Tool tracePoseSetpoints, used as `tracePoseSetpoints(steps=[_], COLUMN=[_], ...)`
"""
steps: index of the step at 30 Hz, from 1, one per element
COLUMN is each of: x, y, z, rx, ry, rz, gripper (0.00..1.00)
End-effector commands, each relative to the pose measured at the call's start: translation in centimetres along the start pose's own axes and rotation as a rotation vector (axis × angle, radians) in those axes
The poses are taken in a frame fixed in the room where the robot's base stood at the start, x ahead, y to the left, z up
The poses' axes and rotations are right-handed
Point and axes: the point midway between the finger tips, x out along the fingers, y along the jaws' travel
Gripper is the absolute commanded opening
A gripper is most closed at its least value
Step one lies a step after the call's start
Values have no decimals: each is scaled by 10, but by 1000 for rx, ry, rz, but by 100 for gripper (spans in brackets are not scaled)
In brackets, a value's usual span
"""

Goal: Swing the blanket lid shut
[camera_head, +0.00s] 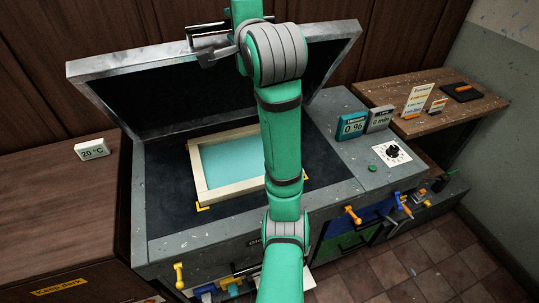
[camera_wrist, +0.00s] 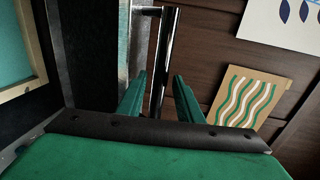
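The blanket lid (camera_head: 110,80) stands raised and tilted back behind the grey exposure unit, its dark underside facing forward. A shiny bar handle (camera_head: 208,27) is on the lid's upper edge, and it shows upright in the wrist view (camera_wrist: 166,55). My gripper (camera_head: 208,58) is at this handle, partly hidden by my arm. In the wrist view my two green fingers (camera_wrist: 158,88) stand apart, with the bar between them. Narrow gaps seem to show beside the bar; contact is not clear. The framed screen (camera_head: 200,188) lies flat on the dark bed.
A 20 °C display (camera_head: 92,149) stands on the brown cabinet at left. Gauges (camera_head: 352,124) and a dial (camera_head: 392,152) are on the unit's right. A wooden side table (camera_head: 400,88) holds small cards. My arm crosses above the bed.

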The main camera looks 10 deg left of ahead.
Motion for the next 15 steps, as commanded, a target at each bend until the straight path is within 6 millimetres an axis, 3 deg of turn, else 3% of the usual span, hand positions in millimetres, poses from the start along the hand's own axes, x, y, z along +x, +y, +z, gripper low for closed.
tracePoseSetpoints(steps=[1,5,15], x=[4,2,-7], y=[1,0,9], z=[2,2,1], rx=[-1,0,-1], ry=[-1,0,-1], rz=[1,-1,-2], gripper=[33,2,0])
